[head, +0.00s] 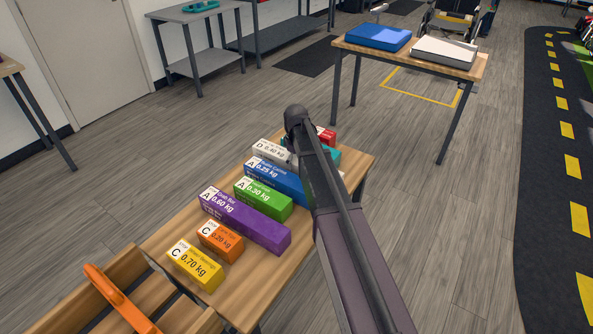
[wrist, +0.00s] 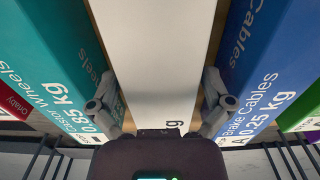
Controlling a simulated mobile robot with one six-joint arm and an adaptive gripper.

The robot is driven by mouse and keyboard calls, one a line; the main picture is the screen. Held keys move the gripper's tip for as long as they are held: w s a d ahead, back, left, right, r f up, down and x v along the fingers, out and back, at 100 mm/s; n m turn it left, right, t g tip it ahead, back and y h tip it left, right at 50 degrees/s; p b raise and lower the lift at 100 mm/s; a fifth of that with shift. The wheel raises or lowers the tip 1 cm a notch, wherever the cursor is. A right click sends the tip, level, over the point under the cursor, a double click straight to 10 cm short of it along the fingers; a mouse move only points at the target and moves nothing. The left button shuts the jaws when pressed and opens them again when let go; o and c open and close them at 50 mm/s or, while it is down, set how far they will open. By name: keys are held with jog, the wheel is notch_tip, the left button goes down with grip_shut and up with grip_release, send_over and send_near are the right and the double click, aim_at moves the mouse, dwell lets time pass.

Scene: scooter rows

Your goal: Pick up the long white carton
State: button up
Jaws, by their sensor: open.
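The long white carton (head: 268,150) lies on the wooden table between a teal and a blue carton, its far part hidden behind my arm in the head view. In the wrist view the white carton (wrist: 157,45) fills the middle. My gripper (wrist: 160,103) is open, with one finger on each side of the white carton, in the gaps beside its neighbours. I cannot tell whether the fingers touch it. The head view does not show the gripper clearly, as my arm covers it.
The teal carton (wrist: 50,70) is close on the left and the blue carton (wrist: 262,70) close on the right. Green (head: 263,198), purple (head: 245,222), orange (head: 220,241) and yellow (head: 195,265) cartons line the table towards a wooden crate (head: 70,303). A red carton (head: 326,135) stands at the far end.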

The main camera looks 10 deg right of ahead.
aim_at(296, 158)
jog(key=shift+f+b, duration=0.45)
jog(key=shift+f, duration=0.3)
jog(key=c, duration=1.1)
jog(key=shift+o, duration=0.2)
jog(key=shift+r, duration=0.25)
notch_tip(296, 158, up, 10)
jog(key=p, duration=1)
jog(key=shift+f, duration=0.2)
